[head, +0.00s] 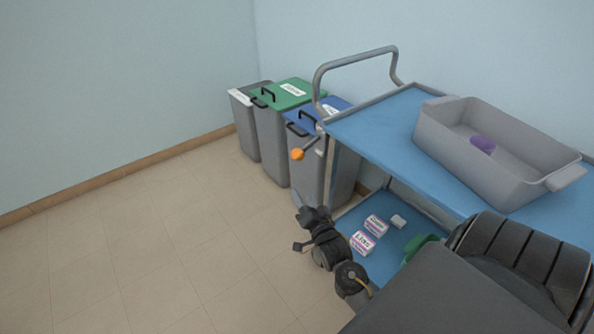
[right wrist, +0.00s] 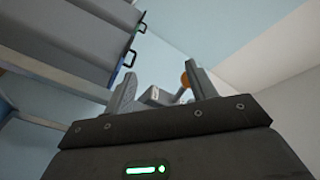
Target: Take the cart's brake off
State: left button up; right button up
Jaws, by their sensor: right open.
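The cart (head: 372,120) has blue shelves and a grey tubular push handle (head: 355,60). A brake lever with an orange knob (head: 297,154) sticks out at its left end, below the handle. The orange knob also shows in the right wrist view (right wrist: 185,79), beyond the fingers and close to the right one, with a grey bracket (right wrist: 154,96) beside it. My right gripper (head: 306,213) is below the knob in the head view and apart from it. Its two fingers (right wrist: 161,73) are spread with nothing gripped between them. My left gripper is not in view.
A grey tub (head: 440,135) with a purple item stands on the cart's top. Small labelled boxes (head: 368,232) lie on the lower shelf. Bins with green (head: 283,95) and blue lids stand behind the cart's left end. The floor (head: 150,250) at left is clear.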

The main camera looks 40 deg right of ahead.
jog(key=m+t+h+b, duration=0.1)
jog(key=m+t+h, duration=0.1)
send_near(300, 159)
jog(key=b+x, duration=0.1)
jog(key=x, duration=1.1)
jog(key=shift+a, duration=0.15)
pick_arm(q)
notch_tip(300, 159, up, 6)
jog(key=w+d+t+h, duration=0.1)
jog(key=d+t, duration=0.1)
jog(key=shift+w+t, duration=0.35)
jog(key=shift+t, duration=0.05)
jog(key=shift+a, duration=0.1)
pick_arm(e)
grip_shut()
